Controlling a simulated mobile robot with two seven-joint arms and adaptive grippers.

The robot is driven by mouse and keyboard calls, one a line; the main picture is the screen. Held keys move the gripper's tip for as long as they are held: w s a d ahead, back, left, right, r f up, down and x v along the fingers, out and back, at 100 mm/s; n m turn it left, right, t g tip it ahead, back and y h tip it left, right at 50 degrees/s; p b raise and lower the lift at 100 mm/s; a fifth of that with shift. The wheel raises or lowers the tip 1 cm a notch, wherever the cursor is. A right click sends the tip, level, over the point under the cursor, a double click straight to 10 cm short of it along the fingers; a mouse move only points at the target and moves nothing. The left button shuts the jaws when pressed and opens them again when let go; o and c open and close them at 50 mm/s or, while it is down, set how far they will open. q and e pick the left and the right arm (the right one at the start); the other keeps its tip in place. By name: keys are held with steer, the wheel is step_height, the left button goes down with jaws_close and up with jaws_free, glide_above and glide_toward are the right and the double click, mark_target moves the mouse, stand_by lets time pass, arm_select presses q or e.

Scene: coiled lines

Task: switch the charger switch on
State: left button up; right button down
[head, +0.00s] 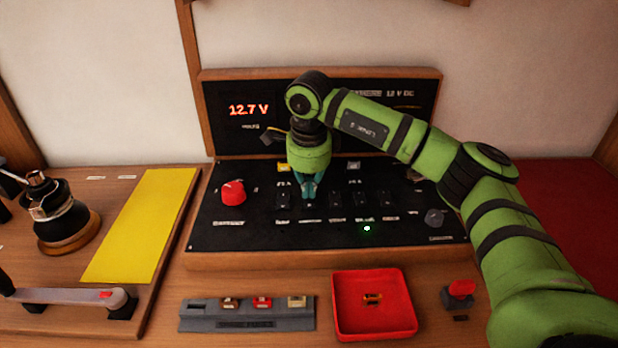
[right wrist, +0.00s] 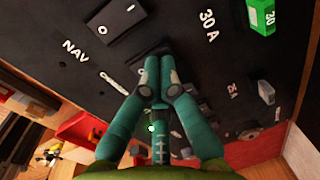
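The black switch panel (head: 270,235) has a row of dark rocker switches, one of them a rocker (head: 361,199) right of my gripper. The small labels are too blurred in the head view to tell which is the charger switch. My right gripper (head: 309,203) points down at the row, its fingertips together at the panel and hiding part of it. In the right wrist view the shut fingers (right wrist: 158,82) show nothing held between them. A rocker switch (right wrist: 118,20) beside the label NAV is just past the fingertips. My left gripper is not in view.
A red knob (head: 233,192) stands on the panel's left, a grey knob (head: 434,217) on its right. The display (head: 249,109) reads 12.7 V. A small green light (head: 367,228) glows. A red tray (head: 374,328) and a grey fuse holder (head: 247,325) lie in front.

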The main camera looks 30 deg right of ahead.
steer(key=shift+f, duration=0.1)
steer(key=shift+w+f+b, duration=0.1)
steer(key=shift+f+b, duration=0.25)
steer(key=shift+f, duration=0.1)
steer(key=shift+r, duration=0.15)
steer(key=shift+s+f, duration=0.2)
steer(key=shift+s, duration=0.1)
steer(key=shift+s+a, duration=0.3)
steer(key=shift+s, duration=0.15)
